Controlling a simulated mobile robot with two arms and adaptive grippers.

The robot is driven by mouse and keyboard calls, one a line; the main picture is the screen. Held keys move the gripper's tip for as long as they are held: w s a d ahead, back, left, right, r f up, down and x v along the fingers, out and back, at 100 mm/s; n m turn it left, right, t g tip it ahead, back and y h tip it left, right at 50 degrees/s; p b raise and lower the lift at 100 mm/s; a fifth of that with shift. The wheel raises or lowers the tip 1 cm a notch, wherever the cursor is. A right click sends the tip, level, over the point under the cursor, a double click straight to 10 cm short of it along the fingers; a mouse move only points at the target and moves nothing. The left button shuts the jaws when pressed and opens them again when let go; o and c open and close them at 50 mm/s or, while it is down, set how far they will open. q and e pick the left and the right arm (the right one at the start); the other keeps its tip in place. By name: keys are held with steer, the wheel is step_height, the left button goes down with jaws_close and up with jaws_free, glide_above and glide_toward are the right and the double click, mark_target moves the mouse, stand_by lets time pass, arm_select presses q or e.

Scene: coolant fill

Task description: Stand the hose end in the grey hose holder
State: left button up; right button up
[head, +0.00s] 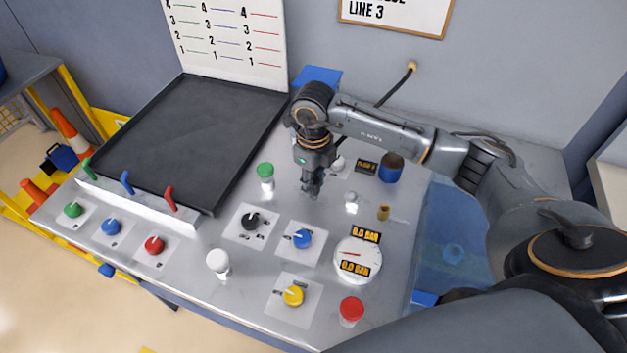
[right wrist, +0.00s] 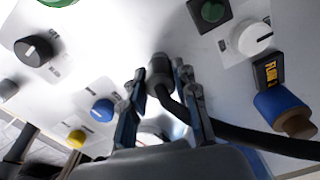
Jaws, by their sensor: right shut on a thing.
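My right gripper (head: 311,190) points down over the middle of the grey metal bench. In the right wrist view its fingers (right wrist: 163,88) are shut on the dark hose end (right wrist: 159,70). The black hose (right wrist: 240,132) runs from there to the right. In the head view the hose (head: 396,88) comes out of the back wall and passes behind my right arm, and its end is hidden at the gripper. I cannot make out the grey hose holder for certain in either view. My left gripper is not in view.
A black tray (head: 190,130) lies at left. A green-capped post (head: 265,172), black knob (head: 252,220), blue knob (head: 302,238) and round gauge (head: 358,262) stand around the gripper. A blue cylinder with a brown top (head: 391,170) stands to the right, under my arm.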

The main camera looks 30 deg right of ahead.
mark_target(314, 180)
steer(key=o, duration=1)
steer(key=shift+c, duration=0.2)
step_height(314, 180, up, 12)
